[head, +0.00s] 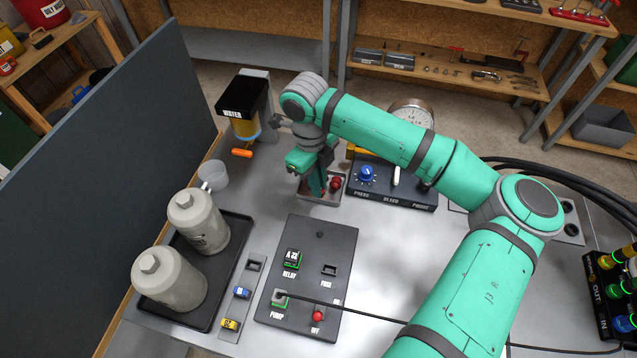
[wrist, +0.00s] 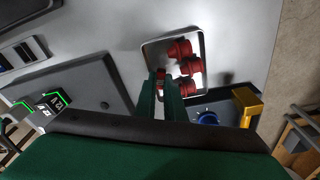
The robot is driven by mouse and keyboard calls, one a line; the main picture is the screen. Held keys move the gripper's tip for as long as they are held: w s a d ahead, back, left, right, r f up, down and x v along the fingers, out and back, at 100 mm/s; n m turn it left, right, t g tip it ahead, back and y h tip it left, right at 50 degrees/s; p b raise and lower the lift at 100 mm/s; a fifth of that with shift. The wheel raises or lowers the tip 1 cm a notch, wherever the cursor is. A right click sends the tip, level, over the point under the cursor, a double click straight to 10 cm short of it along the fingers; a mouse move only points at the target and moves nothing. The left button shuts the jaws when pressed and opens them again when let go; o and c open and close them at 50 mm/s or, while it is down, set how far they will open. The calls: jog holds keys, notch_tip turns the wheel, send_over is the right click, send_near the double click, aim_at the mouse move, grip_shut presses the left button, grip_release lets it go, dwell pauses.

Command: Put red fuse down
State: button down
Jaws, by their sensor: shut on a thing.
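My gripper (head: 320,192) points down into a small metal tray (head: 311,201) on the bench. In the wrist view its green fingers (wrist: 160,85) are at the tray's edge, shut on a small red piece (wrist: 160,76), which I take to be the red fuse; the fingers hide most of it. Whether it touches the tray floor I cannot tell. Several round red parts (wrist: 181,49) lie in the tray beside the fingers. A fuse strip (head: 255,265) holds a blue fuse (head: 242,292) and a yellow fuse (head: 229,324); its top slot looks empty.
The dark control panel (head: 340,235) has a slot marked FUSE (head: 329,270) and a relay (head: 292,259). A pressure box (head: 400,192) stands right of the tray. A water dispenser (head: 244,108), a clear cup (head: 213,175) and two grey canisters (head: 172,282) stand left.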

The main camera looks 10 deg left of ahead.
jog(key=shift+f, duration=0.35)
jog(key=c, duration=1.8)
grip_release()
jog(key=shift+c, duration=0.2)
jog(key=shift+s+f, duration=0.1)
jog(key=shift+s, duration=0.05)
jog(key=shift+a, duration=0.1)
notch_tip(320, 180, up, 13)
jog(key=a, duration=0.1)
jog(key=shift+w, duration=0.4)
jog(key=shift+a, duration=0.1)
jog(key=shift+f, duration=0.1)
